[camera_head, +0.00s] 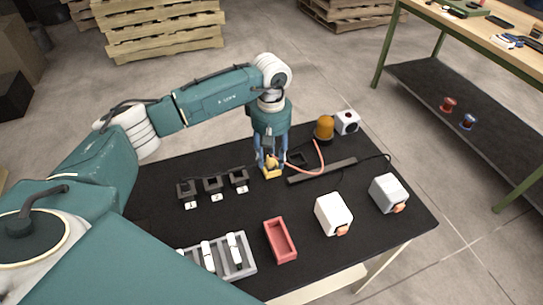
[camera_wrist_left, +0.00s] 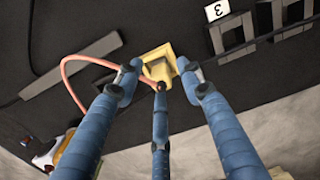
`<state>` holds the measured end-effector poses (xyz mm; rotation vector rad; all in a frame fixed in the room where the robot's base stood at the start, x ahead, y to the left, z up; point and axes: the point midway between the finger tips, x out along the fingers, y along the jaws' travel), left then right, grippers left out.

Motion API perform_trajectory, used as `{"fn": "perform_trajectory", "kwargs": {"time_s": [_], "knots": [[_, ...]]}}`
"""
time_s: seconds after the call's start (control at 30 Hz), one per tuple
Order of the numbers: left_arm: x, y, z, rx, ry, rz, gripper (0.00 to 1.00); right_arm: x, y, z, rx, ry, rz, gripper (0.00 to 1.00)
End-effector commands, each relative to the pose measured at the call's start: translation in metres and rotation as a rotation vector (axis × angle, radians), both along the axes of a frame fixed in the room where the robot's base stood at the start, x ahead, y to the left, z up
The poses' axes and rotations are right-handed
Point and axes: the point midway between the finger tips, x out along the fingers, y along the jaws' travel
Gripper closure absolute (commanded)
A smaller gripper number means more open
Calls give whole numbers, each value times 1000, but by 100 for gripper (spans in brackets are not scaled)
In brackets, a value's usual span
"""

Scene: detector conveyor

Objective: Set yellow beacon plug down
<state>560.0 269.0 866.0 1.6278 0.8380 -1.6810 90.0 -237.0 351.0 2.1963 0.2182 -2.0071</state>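The yellow beacon plug (camera_head: 271,172) is low over the black table (camera_head: 350,260), close to its surface; I cannot tell whether it touches. In the left wrist view the plug (camera_wrist_left: 161,60) sits between the blue fingertips. My left gripper (camera_head: 270,160) points down with its fingers closed around the plug; it also shows in the left wrist view (camera_wrist_left: 160,76). A pinkish-red cable (camera_head: 317,160) curves from the plug toward the orange beacon (camera_head: 324,127). My right gripper is not in view.
Several dark sockets (camera_head: 213,184) with number labels stand left of the plug. A dark power strip (camera_head: 321,171) lies to the right. A red tray (camera_head: 281,240), a grey rack (camera_head: 222,257) and white boxes (camera_head: 332,214) stand toward the front. Bare table lies between.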

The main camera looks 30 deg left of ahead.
Motion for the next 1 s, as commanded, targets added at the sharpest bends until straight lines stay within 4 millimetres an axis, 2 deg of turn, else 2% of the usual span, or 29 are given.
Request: {"fn": "perform_trajectory", "kwargs": {"time_s": [0.4, 0.53, 0.7, 1.0], "knots": [[4, 1, 84, 0, -7, 0, 62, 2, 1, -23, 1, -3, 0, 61], [4, 2, 104, -1, -6, 0, 62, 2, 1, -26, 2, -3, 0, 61], [3, 2, 117, 0, -4, 0, 62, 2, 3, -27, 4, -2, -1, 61], [3, 2, 119, 0, -2, 0, 62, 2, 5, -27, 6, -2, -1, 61]]}}
